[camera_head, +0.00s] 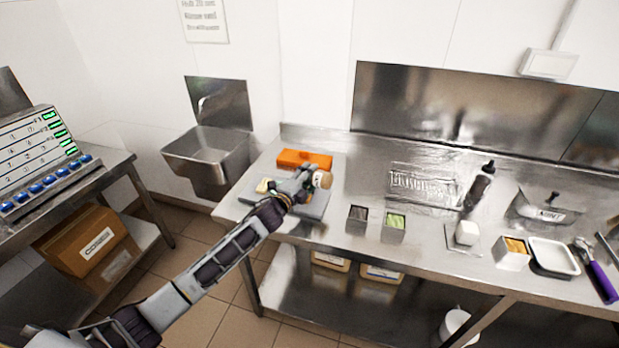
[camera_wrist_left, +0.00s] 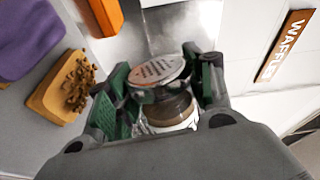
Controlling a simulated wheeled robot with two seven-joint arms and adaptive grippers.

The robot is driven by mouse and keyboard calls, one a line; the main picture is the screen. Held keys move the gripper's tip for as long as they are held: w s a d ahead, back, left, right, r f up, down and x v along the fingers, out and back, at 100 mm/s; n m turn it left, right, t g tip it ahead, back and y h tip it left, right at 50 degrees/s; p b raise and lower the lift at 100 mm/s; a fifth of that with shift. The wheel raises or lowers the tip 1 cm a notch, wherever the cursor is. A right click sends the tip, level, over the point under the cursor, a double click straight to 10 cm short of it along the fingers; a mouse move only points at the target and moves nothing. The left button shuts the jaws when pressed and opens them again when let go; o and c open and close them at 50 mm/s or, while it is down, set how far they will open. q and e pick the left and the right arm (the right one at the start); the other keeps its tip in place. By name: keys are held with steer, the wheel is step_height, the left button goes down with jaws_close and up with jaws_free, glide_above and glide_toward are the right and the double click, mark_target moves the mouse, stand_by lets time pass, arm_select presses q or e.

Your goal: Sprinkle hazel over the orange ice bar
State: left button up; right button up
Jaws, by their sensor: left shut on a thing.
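My left gripper (camera_head: 305,180) is shut on a jar-like shaker (camera_head: 323,180) above the left end of the steel counter. In the left wrist view the shaker's perforated round lid (camera_wrist_left: 158,70) faces the camera between the gripper's green fingers (camera_wrist_left: 160,90), with brown contents below it. An orange-yellow bar (camera_wrist_left: 45,98) lies left of the gripper, apart from the shaker. Brown crumbs (camera_wrist_left: 82,85) lie on one part of it. In the head view a small pale-yellow piece (camera_head: 263,186) shows beside the gripper. My right gripper is out of view.
A grey board (camera_head: 314,210) lies under the gripper, with an orange box (camera_head: 303,160) behind. A purple block (camera_wrist_left: 28,35) lies near the bar. Two small containers (camera_head: 357,219) (camera_head: 394,227), a dark bottle (camera_head: 480,187) and a white tray (camera_head: 553,257) stand further right.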

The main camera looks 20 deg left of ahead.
arm_select(q)
steer(key=shift+r+m+p, duration=0.4)
steer(key=shift+r+m, duration=0.2)
steer(key=shift+m, duration=0.45)
steer(key=shift+r+m+p, duration=0.4)
steer(key=shift+r+m, duration=0.15)
steer(key=shift+m, duration=0.5)
steer(key=shift+r, duration=0.1)
steer(key=shift+r+m+p, duration=0.65)
steer(key=shift+m, duration=0.35)
steer(key=shift+r+m+p, duration=0.65)
steer(key=shift+m, duration=0.35)
steer(key=shift+r+m, duration=0.15)
steer(key=shift+m, duration=0.15)
steer(key=shift+r+m+p, duration=0.45)
steer(key=shift+m+p, duration=0.1)
steer(key=shift+m, duration=0.25)
steer(key=shift+r+m+p, duration=0.45)
steer(key=shift+m+p, duration=0.1)
steer(key=shift+m, duration=0.25)
steer(key=shift+r+m, duration=0.3)
steer(key=shift+m, duration=0.3)
